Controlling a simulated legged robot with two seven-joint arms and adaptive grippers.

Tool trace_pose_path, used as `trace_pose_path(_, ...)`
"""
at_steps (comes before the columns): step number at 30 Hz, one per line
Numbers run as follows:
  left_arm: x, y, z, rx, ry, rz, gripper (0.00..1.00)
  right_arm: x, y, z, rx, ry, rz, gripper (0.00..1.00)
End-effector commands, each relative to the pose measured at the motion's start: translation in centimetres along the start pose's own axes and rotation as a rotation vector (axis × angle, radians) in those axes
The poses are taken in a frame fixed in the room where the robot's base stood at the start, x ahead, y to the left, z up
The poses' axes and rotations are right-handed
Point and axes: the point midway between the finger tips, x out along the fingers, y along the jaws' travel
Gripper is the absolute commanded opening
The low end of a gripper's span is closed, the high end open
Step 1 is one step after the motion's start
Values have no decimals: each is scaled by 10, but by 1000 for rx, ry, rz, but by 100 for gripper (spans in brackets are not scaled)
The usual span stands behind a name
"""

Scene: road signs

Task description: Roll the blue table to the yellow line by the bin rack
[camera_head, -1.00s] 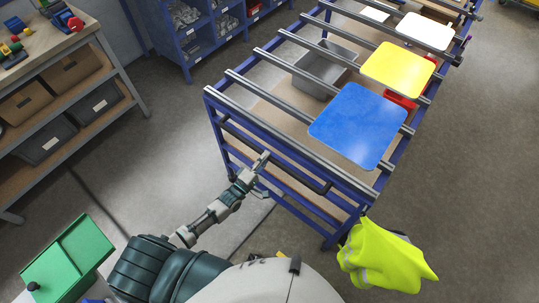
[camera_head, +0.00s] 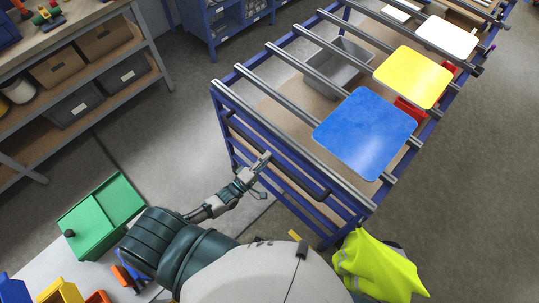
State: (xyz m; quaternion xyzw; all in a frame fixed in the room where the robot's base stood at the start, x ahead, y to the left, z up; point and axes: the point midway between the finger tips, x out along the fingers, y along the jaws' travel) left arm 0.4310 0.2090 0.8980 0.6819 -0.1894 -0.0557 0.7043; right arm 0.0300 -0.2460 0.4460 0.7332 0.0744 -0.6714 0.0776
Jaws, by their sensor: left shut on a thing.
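The blue table (camera_head: 285,160) is a blue frame with grey bars across its top, standing at upper right. A blue sign plate (camera_head: 366,132), a yellow plate (camera_head: 412,77) and a white plate (camera_head: 446,37) lie on the bars. A black handle bar (camera_head: 296,174) runs along its near end. My left gripper (camera_head: 262,163) is shut on this handle near its left part. The bin rack (camera_head: 212,48) is blue, with grey bins, at the top beyond the table's left side. My right gripper is out of view.
A shelf with boxes (camera_head: 85,95) stands at left. A green box (camera_head: 101,216) and coloured bins (camera_head: 60,291) are at lower left. A yellow-green vest (camera_head: 377,268) is at the bottom. Grey floor is clear right of the table.

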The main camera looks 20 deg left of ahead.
Motion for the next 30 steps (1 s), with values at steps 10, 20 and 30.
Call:
trace_pose_path(10,1,7,-4,4,7,17,0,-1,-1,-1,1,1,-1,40)
trace_pose_path(20,1,6,-3,4,5,14,48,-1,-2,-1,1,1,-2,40)
trace_pose_path(30,-8,2,-1,2,2,5,48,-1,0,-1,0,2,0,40)
